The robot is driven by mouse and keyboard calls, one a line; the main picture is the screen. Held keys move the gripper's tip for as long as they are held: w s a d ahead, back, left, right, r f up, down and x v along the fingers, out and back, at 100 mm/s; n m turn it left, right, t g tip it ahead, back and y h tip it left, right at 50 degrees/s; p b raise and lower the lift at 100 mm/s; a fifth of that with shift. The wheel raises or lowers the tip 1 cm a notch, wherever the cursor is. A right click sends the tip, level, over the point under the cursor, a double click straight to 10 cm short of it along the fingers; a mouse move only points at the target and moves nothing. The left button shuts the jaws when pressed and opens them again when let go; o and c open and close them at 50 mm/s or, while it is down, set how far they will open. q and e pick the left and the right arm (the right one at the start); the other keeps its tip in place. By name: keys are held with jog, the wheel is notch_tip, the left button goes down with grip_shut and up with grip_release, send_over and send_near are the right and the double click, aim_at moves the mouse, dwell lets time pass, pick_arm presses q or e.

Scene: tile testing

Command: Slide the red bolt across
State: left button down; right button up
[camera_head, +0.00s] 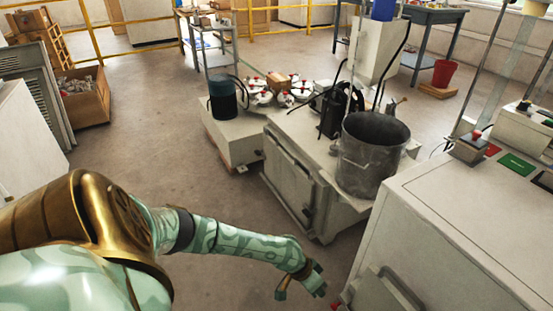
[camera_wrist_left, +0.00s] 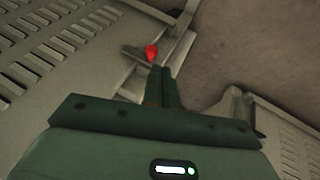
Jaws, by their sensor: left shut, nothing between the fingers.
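The red bolt shows as a small red knob (camera_wrist_left: 151,53) in the left wrist view, on a metal bar at the edge of a pale louvred panel. In the head view a small red spot (camera_head: 337,304) shows low on the near machine, by the bottom edge. My left gripper (camera_head: 303,284) is beside that machine's left side, a little left of the red spot. In the left wrist view its fingers (camera_wrist_left: 161,72) are shut and empty, with their tips just below the red knob. I cannot tell whether they touch it. My right gripper is not in view.
The near machine (camera_head: 440,240) has a grey handle (camera_head: 402,290) on its front. A cabinet with a large metal pot (camera_head: 370,150) stands beyond. A second louvred panel (camera_wrist_left: 265,120) lies right of the fingers. The floor (camera_head: 190,150) left of the cabinets is clear.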

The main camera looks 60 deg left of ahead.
pick_arm(q)
jog(key=s+a, duration=0.7)
jog(key=s, duration=0.1)
jog(key=shift+a, duration=0.35)
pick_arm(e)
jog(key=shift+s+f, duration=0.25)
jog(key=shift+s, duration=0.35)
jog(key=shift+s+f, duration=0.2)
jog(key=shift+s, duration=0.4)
pick_arm(q)
jog(key=shift+f, duration=0.1)
